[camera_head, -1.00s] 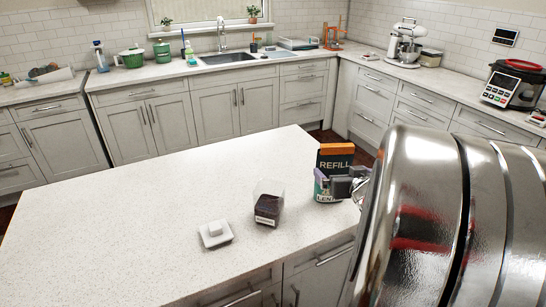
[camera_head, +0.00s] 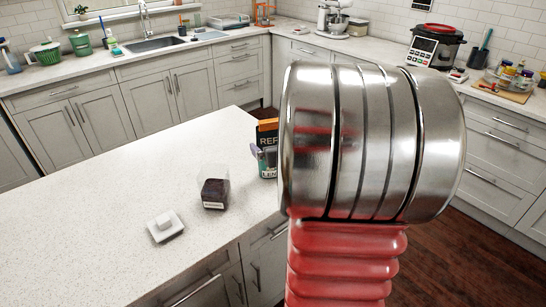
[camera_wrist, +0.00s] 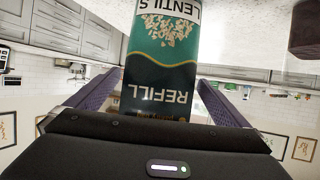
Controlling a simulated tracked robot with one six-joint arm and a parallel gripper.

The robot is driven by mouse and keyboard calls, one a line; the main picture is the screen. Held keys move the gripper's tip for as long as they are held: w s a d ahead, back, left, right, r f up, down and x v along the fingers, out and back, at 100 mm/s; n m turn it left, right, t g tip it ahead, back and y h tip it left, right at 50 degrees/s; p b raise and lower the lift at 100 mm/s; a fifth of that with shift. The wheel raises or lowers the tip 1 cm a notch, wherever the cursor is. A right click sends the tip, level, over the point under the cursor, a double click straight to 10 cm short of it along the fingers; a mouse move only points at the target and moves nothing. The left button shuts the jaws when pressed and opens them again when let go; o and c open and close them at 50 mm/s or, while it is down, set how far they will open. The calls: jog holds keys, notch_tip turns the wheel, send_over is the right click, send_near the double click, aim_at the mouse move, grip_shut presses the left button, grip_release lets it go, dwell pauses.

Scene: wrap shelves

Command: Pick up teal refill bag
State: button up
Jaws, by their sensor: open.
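The teal refill bag (camera_head: 257,159) stands upright near the right edge of the island counter, mostly hidden by my arm in the head view. It has an orange top edge, a dark "REFILL" band and a lentils label. In the upside-down wrist view, the bag (camera_wrist: 165,50) lies between the two purple-grey fingers of my gripper (camera_wrist: 160,85). The fingers are open, one on each side of the bag, with a narrow gap at the right; contact at the left is hard to tell.
A clear container (camera_head: 214,188) with dark contents stands left of the bag. A white square lid (camera_head: 165,226) lies nearer the front. The island counter (camera_head: 110,200) is otherwise clear. Sink, pots and appliances line the back counters.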

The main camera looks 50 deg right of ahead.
aim_at(274, 119)
jog(key=shift+x, duration=1.1)
jog(key=shift+r, duration=0.15)
jog(key=c, duration=1.8)
jog(key=shift+o, duration=0.2)
jog(key=shift+r, duration=5)
